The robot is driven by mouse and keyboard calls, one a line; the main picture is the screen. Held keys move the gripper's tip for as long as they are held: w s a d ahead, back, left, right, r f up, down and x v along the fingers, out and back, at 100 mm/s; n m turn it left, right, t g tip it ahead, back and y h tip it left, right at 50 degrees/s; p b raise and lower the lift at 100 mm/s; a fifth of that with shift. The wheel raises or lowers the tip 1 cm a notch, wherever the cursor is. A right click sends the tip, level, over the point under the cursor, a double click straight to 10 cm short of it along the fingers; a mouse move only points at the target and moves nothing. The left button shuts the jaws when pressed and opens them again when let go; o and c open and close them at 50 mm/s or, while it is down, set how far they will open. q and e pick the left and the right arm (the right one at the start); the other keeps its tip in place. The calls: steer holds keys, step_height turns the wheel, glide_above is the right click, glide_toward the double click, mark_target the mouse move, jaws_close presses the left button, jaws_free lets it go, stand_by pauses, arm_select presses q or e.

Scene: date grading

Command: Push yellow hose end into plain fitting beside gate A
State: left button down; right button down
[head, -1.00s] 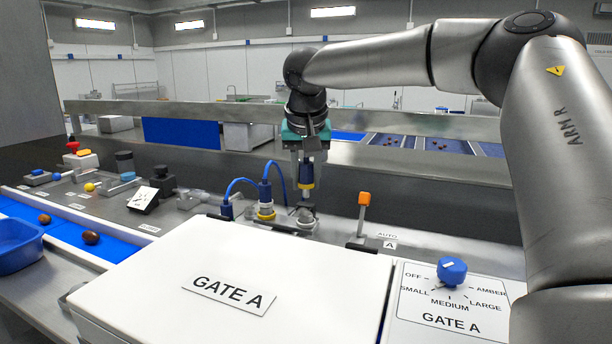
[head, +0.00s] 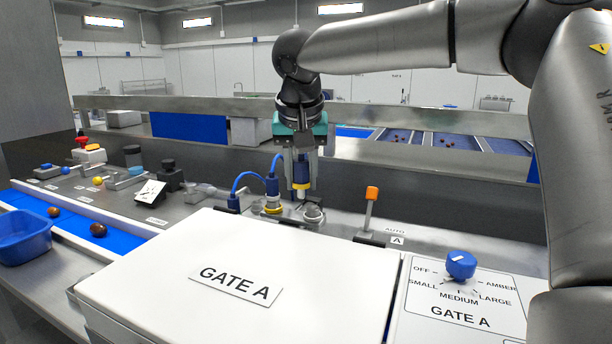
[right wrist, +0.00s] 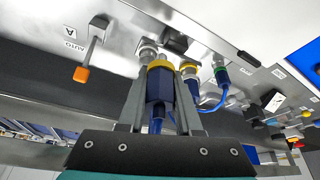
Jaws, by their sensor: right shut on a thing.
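My right gripper (head: 301,180) is shut on the blue hose end with a yellow ring (head: 301,184), which hangs roughly upright with its pale tip down. In the right wrist view the yellow-ringed hose end (right wrist: 159,88) sits between the fingers. The plain metal fitting (head: 313,214) is on the steel deck behind the gate A cover, just below and slightly right of the tip. In the wrist view a metal fitting (right wrist: 147,48) shows just beyond the yellow ring. I cannot tell whether tip and fitting touch. My left gripper is not in view.
Left of the held hose end, a blue connector (head: 272,186) stands in a yellow-ringed fitting (head: 273,206). An orange-tipped lever (head: 371,194) stands to the right. The white gate A cover (head: 200,262) and blue knob (head: 461,264) are in front.

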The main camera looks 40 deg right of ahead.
steer(key=shift+s+a+r, duration=0.1)
steer(key=shift+s+a, duration=0.25)
steer(key=shift+a, duration=0.4)
steer(key=shift+s+a+r, duration=0.1)
steer(key=shift+s+a, duration=0.25)
steer(key=shift+a, duration=0.35)
